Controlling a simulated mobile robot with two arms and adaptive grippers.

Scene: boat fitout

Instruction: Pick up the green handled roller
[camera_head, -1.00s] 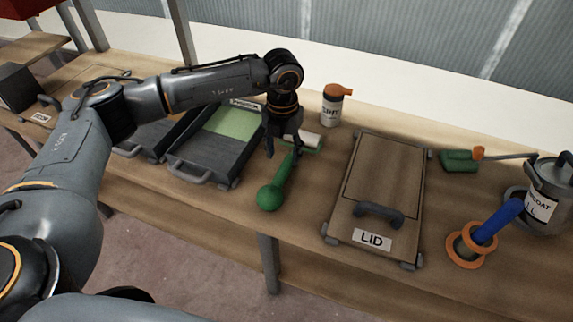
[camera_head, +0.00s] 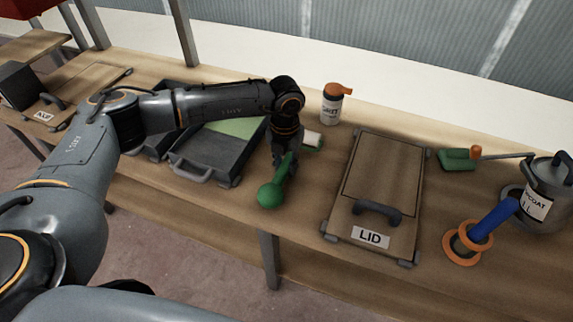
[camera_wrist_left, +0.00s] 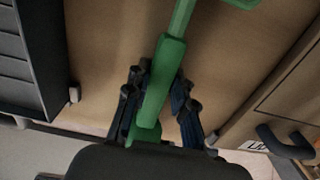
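The green handled roller (camera_head: 271,194) lies on the workbench. Its round handle end points to the front, and its pale roller head (camera_head: 312,138) is at the back, partly hidden by the gripper. My left gripper (camera_head: 281,161) is down over the middle of the handle. In the left wrist view, the fingers of the left gripper (camera_wrist_left: 160,80) stand on both sides of the green handle (camera_wrist_left: 165,75), with the fingertips close to it. Whether they press on the handle cannot be told. My right gripper is not in view.
A black tray (camera_head: 226,171) with a green surface stands left of the roller. A wooden lid (camera_head: 383,168) with a handle lies to the right. A bottle with an orange cap (camera_head: 332,105) stands behind. A blue handled tool (camera_head: 493,221) and a pot (camera_head: 546,190) are far right.

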